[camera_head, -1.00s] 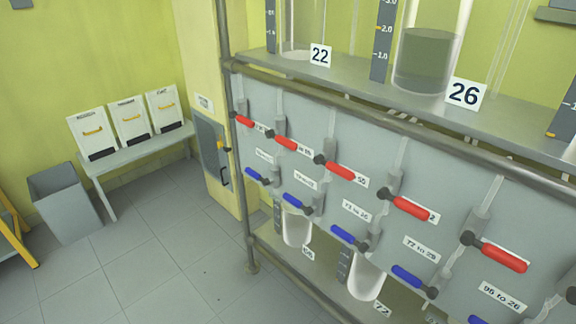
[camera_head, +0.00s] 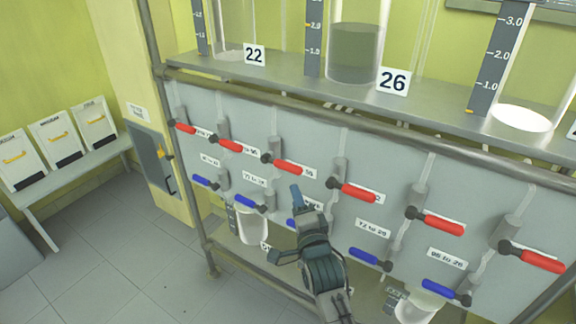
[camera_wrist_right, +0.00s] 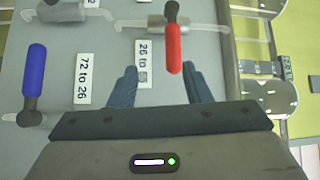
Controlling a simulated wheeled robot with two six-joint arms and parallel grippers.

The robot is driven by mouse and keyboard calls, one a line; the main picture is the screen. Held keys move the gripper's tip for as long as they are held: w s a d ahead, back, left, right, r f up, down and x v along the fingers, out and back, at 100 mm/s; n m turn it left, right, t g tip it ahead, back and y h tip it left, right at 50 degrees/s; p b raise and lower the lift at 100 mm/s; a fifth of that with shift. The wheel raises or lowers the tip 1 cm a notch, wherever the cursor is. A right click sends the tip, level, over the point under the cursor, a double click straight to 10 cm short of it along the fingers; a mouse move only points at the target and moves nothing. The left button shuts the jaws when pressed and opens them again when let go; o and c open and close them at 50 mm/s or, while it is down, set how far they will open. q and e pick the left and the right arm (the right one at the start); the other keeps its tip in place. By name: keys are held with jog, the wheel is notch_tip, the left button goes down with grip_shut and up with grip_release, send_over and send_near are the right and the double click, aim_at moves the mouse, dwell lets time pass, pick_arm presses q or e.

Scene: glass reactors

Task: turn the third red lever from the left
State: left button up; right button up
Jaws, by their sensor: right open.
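The third red lever (camera_head: 288,167) from the left sits on the grey panel with its handle pointing right and slightly down. My right gripper (camera_head: 296,212) is in front of the panel, just below and right of this lever. In the wrist view the gripper (camera_wrist_right: 161,75) is open, with its two blue-grey fingers apart. A red lever (camera_wrist_right: 174,45) shows there, with its handle end between the finger lines, closer to the right finger. I cannot tell whether they touch. The third blue lever (camera_head: 291,223) is partly hidden behind the gripper. My left gripper is not in view.
Neighbouring red levers (camera_head: 231,146) and (camera_head: 357,192) are close on both sides. A blue lever (camera_wrist_right: 33,75) is left in the wrist view. A metal rail (camera_head: 300,112) runs above the levers. Glass vessels (camera_head: 355,50) stand on the shelf above.

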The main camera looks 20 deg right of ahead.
aim_at(290, 171)
jog(key=w+r+p, duration=0.1)
jog(key=w, duration=0.2)
jog(key=w+d+r+p, duration=0.1)
jog(key=w, duration=0.2)
jog(key=w+r+p, duration=0.1)
jog(key=w, duration=0.2)
jog(key=shift+d, duration=0.2)
jog(key=shift+w+d+p, duration=0.1)
jog(key=shift+w+p, duration=0.2)
jog(key=shift+w, duration=0.4)
grip_shut()
